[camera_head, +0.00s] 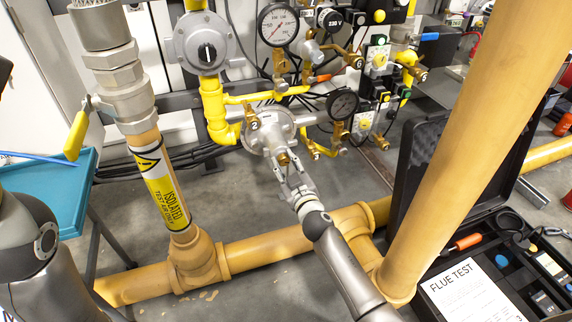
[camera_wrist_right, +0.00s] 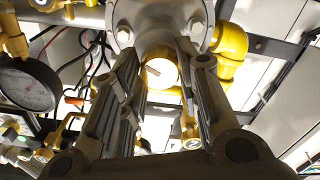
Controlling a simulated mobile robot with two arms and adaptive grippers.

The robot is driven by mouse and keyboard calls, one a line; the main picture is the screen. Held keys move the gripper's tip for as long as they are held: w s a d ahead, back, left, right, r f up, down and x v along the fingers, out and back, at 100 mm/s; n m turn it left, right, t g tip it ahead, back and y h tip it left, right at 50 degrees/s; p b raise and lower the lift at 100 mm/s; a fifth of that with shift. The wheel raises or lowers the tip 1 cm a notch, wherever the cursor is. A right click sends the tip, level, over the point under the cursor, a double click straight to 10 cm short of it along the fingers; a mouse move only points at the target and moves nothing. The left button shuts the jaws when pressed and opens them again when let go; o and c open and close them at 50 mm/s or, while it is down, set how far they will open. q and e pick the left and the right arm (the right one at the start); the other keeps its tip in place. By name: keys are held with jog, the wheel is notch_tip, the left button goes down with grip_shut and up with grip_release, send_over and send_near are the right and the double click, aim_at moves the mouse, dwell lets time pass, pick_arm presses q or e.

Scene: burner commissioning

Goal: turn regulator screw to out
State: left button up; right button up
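The grey round regulator (camera_head: 266,132) sits on the yellow pipework at the centre of the head view. Its brass adjusting screw (camera_head: 283,158) points down toward my right gripper (camera_head: 286,170). In the right wrist view the brass screw (camera_wrist_right: 161,72) shows between the two fingers of the right gripper (camera_wrist_right: 158,60), below the flange of the regulator (camera_wrist_right: 160,18). The fingers are apart, one on each side of the screw, and I see no clear grip on it. Contact with the right finger cannot be told. My left gripper is outside the head view.
Pressure gauges (camera_head: 342,104) (camera_head: 278,25) and brass valves (camera_head: 314,150) crowd around the regulator. A thick tan pipe (camera_head: 478,130) rises on the right beside an open black case (camera_head: 497,228). A yellow-handled valve (camera_head: 77,135) and a teal tray (camera_head: 60,205) are at left.

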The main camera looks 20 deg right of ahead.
jog(key=c, duration=0.3)
jog(key=shift+c, duration=0.2)
